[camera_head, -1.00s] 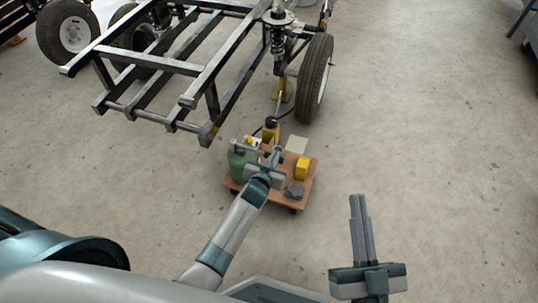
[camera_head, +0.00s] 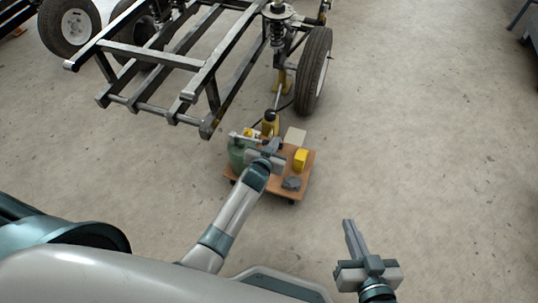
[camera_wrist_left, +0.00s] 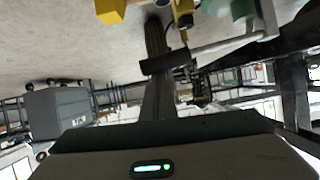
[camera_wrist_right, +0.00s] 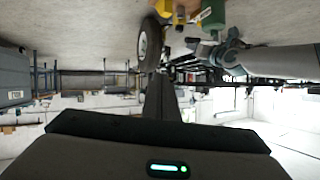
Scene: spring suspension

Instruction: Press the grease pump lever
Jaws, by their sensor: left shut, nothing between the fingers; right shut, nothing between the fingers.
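The green grease pump (camera_head: 236,158) stands on a small wooden cart. Its pale lever bar (camera_head: 240,136) runs across its top toward my left gripper (camera_head: 273,146). In the left wrist view, turned upside down, the lever (camera_wrist_left: 225,45) ends in a black grip (camera_wrist_left: 164,63) that crosses in front of my shut, empty fingers. Whether they touch is unclear. My left wrist hides part of the pump and cart in the head view. My right gripper (camera_head: 349,226) is shut and empty, over bare floor to the right of and nearer than the cart.
The wooden cart (camera_head: 303,176) also carries a yellow box (camera_head: 300,160), a grey item (camera_head: 291,183) and a pale box (camera_head: 295,136). A yellow bottle jack (camera_head: 270,123) is at its back. A dark chassis frame (camera_head: 150,60) and wheel (camera_head: 314,72) stand behind. Floor to the right is clear.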

